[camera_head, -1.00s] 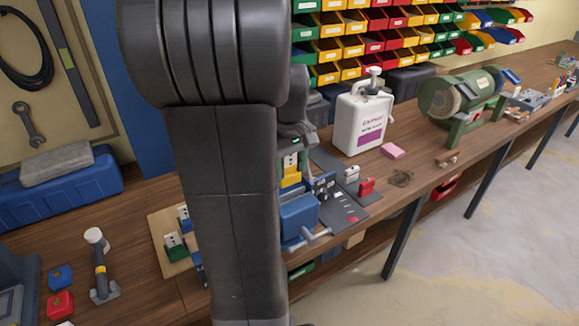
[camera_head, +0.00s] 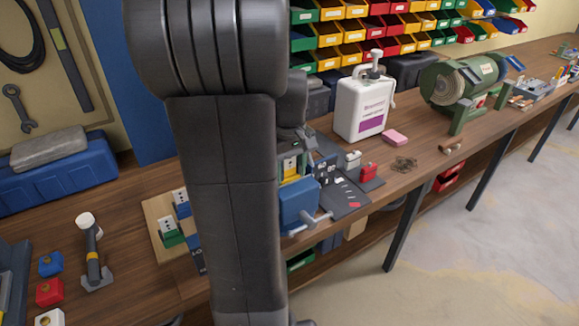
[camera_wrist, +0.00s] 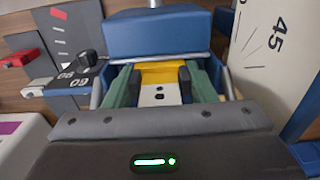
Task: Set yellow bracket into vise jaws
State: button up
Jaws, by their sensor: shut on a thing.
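The yellow bracket (camera_wrist: 160,73), with a white face with dark holes, is between the two green-grey fingers of my gripper (camera_wrist: 162,90), which is shut on it. In the head view the bracket (camera_head: 290,168) shows as a small yellow and white piece just behind the blue vise (camera_head: 299,203). In the wrist view the vise's blue body (camera_wrist: 155,35) stands right beyond the bracket. The bracket is at the vise's jaw area; its lower end is hidden, so I cannot tell whether it sits between the jaws. My arm hides part of the vise's left side.
A dark board with a red block (camera_head: 368,172) lies right of the vise.

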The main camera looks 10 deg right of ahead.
jog(key=shift+f, duration=0.25)
jog(key=o, duration=1.1)
notch_tip(320, 180, up, 14)
jog(key=shift+f+p, duration=0.1)
jog(key=shift+p, duration=0.3)
notch_tip(320, 180, down, 14)
jog(key=shift+r+b, duration=0.2)
jog(key=shift+b, duration=0.25)
jog(key=shift+r+p, duration=1.2)
jog(key=shift+r, duration=0.65)
